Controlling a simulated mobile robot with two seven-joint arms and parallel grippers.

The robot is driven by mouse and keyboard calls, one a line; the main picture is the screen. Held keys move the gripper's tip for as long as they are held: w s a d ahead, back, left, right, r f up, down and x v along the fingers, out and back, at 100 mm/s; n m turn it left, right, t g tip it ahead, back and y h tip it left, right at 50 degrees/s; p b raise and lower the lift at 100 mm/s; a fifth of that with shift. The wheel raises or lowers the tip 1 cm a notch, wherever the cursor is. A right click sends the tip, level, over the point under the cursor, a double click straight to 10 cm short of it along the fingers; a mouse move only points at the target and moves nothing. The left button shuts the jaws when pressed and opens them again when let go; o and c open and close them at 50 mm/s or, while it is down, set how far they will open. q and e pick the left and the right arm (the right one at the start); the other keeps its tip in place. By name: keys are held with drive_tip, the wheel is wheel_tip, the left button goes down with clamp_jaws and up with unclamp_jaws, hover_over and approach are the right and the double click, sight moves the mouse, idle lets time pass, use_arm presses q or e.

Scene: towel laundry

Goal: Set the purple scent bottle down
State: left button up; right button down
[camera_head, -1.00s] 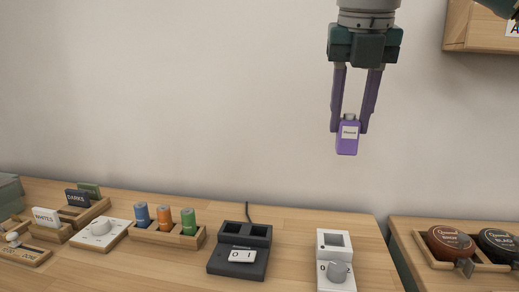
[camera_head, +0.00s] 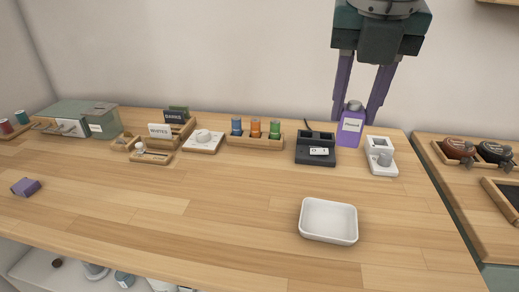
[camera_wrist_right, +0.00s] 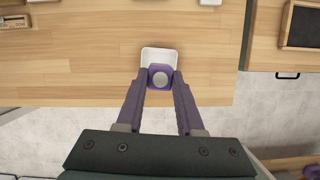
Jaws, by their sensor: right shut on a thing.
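The purple scent bottle (camera_head: 350,127) has a pale label and a grey cap, and hangs upright between the fingers of my right gripper (camera_head: 361,112). The gripper is shut on it, and the bottle is held in the air. My left gripper is not in view.
The white tray (camera_head: 328,238) lies empty near the table's front. A small purple block (camera_head: 25,187) lies far left. The middle is clear.

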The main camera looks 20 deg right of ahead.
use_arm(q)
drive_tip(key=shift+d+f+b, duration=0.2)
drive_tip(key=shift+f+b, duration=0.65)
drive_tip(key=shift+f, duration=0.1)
use_arm(e)
drive_tip(key=shift+d+f, duration=0.15)
drive_tip(key=shift+f, duration=8.5)
drive_tip(key=shift+f, duration=0.15)
drive_tip(key=c, duration=0.5)
unclamp_jaws()
drive_tip(key=shift+c, duration=0.2)
